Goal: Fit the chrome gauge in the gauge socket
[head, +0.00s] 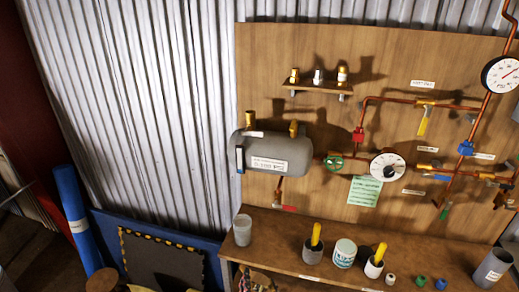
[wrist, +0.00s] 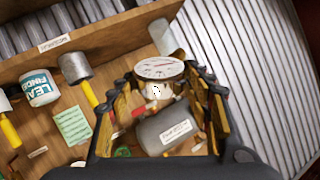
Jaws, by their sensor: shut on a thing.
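In the wrist view, a round gauge (wrist: 158,67) with a white dial and a thin red mark sits between the fingers of my gripper (wrist: 168,92). A pale part shows under its dial. The gripper is shut on the gauge, held in the air in front of the board. The grey tank (wrist: 165,130) lies beyond it; in the head view the tank (head: 272,153) is mounted on the board with a brass stub (head: 249,118) and a brass fitting (head: 293,128) on top. I cannot tell which opening is the gauge socket. I cannot make out my gripper in the head view.
A small shelf (head: 316,87) holds several fittings. Copper pipes with valves and two mounted gauges (head: 387,167) (head: 502,75) cover the board's right. The bench (head: 285,262) carries a grey cup (head: 242,230), containers with yellow-handled tools, and a labelled tin (head: 344,253).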

